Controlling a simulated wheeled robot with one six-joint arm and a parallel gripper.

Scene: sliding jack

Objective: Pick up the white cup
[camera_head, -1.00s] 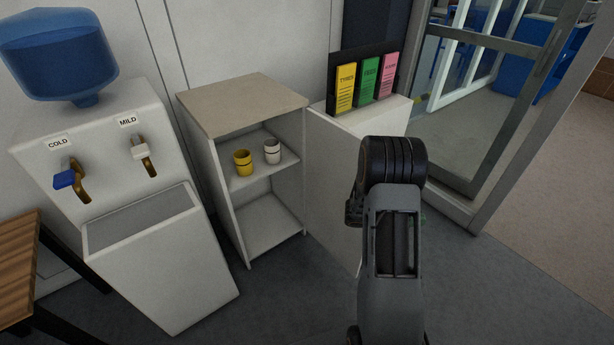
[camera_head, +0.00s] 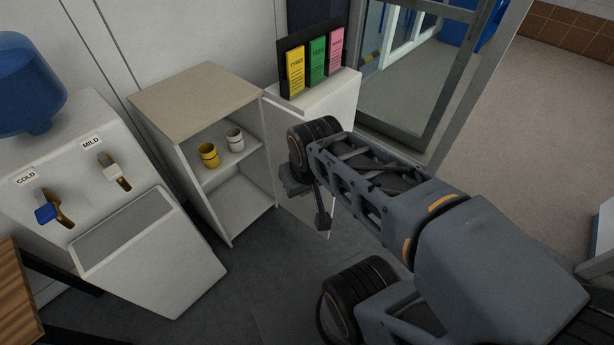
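The white cup (camera_head: 235,140) stands upright on the upper shelf of the open cabinet (camera_head: 197,93), at the right of a yellow cup (camera_head: 209,155). My arm reaches in from the lower right.
A water dispenser (camera_head: 150,262) with two taps stands left of the cabinet. A rack of coloured folders (camera_head: 317,57) stands behind. Grey floor (camera_head: 255,265) is free in front.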

